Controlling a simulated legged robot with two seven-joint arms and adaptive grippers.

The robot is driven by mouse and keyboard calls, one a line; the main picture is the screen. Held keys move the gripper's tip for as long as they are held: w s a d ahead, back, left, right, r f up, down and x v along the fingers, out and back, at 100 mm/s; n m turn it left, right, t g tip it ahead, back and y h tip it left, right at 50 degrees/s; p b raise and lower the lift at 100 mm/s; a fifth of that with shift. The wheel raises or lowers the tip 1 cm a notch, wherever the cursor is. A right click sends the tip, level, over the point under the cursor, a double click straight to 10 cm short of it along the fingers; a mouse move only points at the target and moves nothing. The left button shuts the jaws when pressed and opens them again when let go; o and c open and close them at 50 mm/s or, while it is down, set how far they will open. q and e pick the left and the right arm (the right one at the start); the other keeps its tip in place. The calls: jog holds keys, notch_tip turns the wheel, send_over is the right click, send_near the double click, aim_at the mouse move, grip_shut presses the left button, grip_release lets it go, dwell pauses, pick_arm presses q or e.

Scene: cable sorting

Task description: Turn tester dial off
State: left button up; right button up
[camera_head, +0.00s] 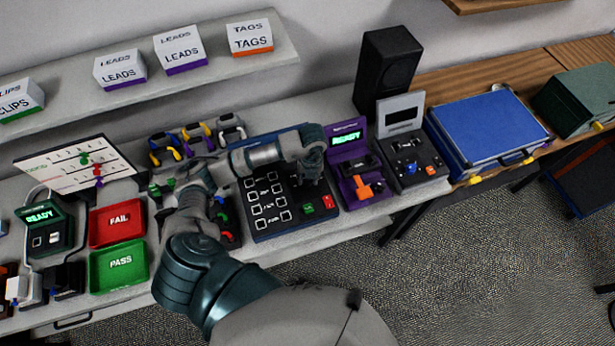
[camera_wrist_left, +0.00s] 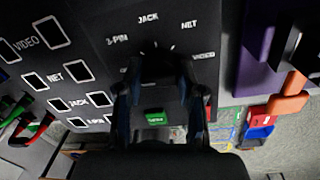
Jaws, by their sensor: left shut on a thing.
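The cable tester (camera_head: 263,226) is a dark panel with a blue edge, white outlined squares and a green and a red button. My left gripper (camera_head: 312,170) reaches over its upper right part. In the left wrist view the fingers (camera_wrist_left: 160,95) point at the panel and are shut on the black dial (camera_wrist_left: 158,66), one finger on each side. White labels JACK, NET, 3-PIN and VIDEO arc around the dial. The dial's pointer is hard to make out in the shadow, and in the head view my gripper hides the dial. My right gripper is not in view.
A purple device (camera_head: 348,190) reading READY with an orange part stands just right of the tester. A grey device (camera_head: 408,165) and a blue case (camera_head: 487,130) are farther right. Red FAIL (camera_head: 117,222) and green PASS (camera_head: 118,266) trays lie left.

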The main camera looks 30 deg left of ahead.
pick_arm(q)
jog(key=shift+w+n, duration=0.1)
jog(key=shift+n, duration=0.5)
jog(key=o, duration=1.1)
jog(key=r, duration=1.1)
jog(key=shift+w+d+r, duration=0.25)
jog(key=shift+w+r, duration=0.05)
jog(key=shift+r, duration=0.1)
